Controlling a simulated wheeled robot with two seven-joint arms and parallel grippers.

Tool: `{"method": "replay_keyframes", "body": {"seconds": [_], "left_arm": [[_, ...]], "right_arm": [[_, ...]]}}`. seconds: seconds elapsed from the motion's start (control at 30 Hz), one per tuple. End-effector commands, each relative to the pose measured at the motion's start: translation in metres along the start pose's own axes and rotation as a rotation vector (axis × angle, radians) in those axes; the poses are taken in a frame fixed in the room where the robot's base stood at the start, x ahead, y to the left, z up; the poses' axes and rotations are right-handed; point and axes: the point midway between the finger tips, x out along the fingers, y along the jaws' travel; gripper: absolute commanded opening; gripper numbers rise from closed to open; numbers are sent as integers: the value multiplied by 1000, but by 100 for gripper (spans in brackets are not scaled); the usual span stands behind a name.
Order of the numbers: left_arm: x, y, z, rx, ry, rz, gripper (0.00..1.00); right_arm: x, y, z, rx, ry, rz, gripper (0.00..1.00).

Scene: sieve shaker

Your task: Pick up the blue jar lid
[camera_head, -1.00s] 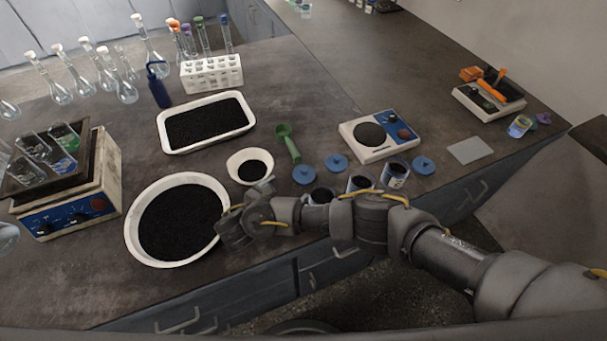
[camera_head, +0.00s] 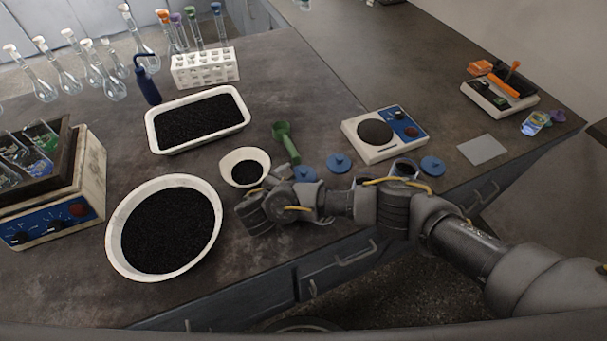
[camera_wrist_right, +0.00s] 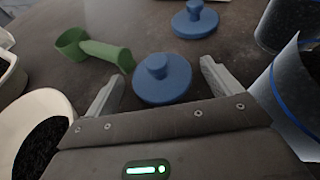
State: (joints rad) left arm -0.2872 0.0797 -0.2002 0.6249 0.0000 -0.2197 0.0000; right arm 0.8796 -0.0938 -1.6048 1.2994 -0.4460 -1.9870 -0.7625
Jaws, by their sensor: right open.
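Three blue jar lids lie on the dark bench. The nearest lid (camera_head: 305,174) shows partly behind my right arm. The others are a second lid (camera_head: 338,163) and a third lid (camera_head: 432,166) further right. In the right wrist view, the nearest lid (camera_wrist_right: 162,80), a disc with a round knob, lies ahead of and between the open fingers of my right gripper (camera_wrist_right: 160,88). The second lid (camera_wrist_right: 195,19) lies beyond it. In the head view my right gripper (camera_head: 278,183) is beside the small bowl, its fingers mostly hidden. My left gripper is out of view.
A small white bowl (camera_head: 226,164) and green scoop (camera_head: 286,143) lie close by; a big white bowl (camera_head: 113,235) stands left. A jar (camera_head: 404,169) shows behind my arm, and jars with dark contents (camera_wrist_right: 283,28) crowd the wrist view's right. A scale (camera_head: 385,133) stands behind.

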Motion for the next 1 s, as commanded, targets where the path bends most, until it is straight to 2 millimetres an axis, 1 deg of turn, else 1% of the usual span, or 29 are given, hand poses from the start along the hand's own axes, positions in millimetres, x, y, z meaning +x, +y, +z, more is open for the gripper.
{"method": "replay_keyframes", "body": {"seconds": [0.07,0.27,0.4,0.43,0.63,0.77,0.87,0.93,1.0], "left_arm": [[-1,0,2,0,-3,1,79],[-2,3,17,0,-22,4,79],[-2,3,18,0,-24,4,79],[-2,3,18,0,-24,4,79],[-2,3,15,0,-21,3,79],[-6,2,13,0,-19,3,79],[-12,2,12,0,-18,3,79],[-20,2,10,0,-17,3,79],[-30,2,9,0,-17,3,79]], "right_arm": [[0,0,0,1,1,0,88],[0,-1,0,1,1,-1,62],[0,0,0,1,1,0,44],[-1,0,0,1,1,0,42],[-1,0,0,1,1,1,42],[-3,1,6,1,1,2,42],[-8,1,16,2,1,2,42],[-12,1,26,3,1,2,42],[-17,1,38,1,0,2,42]]}}
